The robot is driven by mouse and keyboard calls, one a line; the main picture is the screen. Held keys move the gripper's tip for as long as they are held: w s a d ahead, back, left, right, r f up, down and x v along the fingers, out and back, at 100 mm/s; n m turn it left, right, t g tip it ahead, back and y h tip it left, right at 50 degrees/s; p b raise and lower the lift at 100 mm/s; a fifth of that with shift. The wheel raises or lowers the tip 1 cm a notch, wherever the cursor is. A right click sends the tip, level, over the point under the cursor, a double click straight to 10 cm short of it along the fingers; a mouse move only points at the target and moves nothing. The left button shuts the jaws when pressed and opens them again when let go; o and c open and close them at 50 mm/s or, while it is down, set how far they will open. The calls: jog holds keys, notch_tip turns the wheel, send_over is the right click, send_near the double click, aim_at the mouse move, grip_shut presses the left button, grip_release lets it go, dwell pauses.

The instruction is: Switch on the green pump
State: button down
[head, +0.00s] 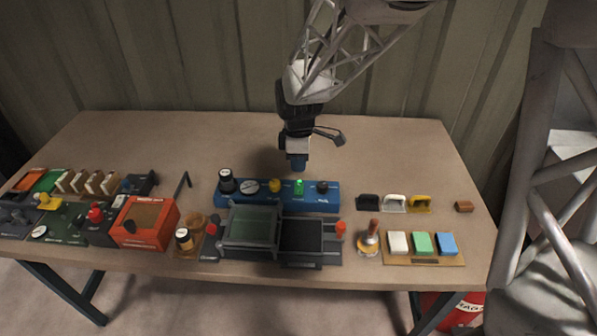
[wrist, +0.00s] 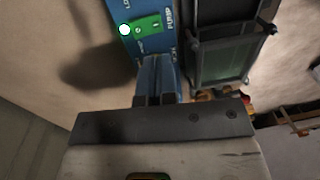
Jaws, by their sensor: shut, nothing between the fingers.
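The blue control panel (head: 240,201) lies across the middle of the table. A green pump switch (head: 299,187) sits right of its centre, between a yellow knob and a black one. In the wrist view the green switch (wrist: 147,25) shows pale marks, with "PUMP" lettering beside it. A round, bright white spot with a green edge (wrist: 124,30) is next to it; I cannot tell whether it is a lit lamp. My gripper (head: 297,167) is shut and empty, pointing down just behind the panel near the switch.
Other panel controls are a black knob (head: 226,180), a grey dial (head: 249,186), a yellow knob (head: 274,185) and a black knob (head: 322,187). A dark-framed tray (head: 227,246) stands in front. An orange box (head: 145,224) is at left. The table behind the panel is clear.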

notch_tip(320, 180, up, 7)
jog(key=s, duration=0.1)
dwell(0.3)
jog(key=shift+d+f, duration=0.1)
jog(key=s+d+r+m+t, duration=0.1)
jog(key=s+d+r+m, duration=0.25)
jog(key=s+d, duration=0.2)
jog(key=s+d+r+m+t, duration=0.1)
jog(key=s+d+r+m, duration=0.2)
jog(key=s+d+m, duration=0.3)
jog(key=s+d+m+t, duration=0.1)
jog(key=s+d+m, duration=0.7)
jog(key=s, duration=0.6)
jog(key=shift+s+d+r+m+t, duration=0.35)
jog(key=shift+s+d+t, duration=0.05)
jog(key=shift+d, duration=0.9)
dwell(0.9)
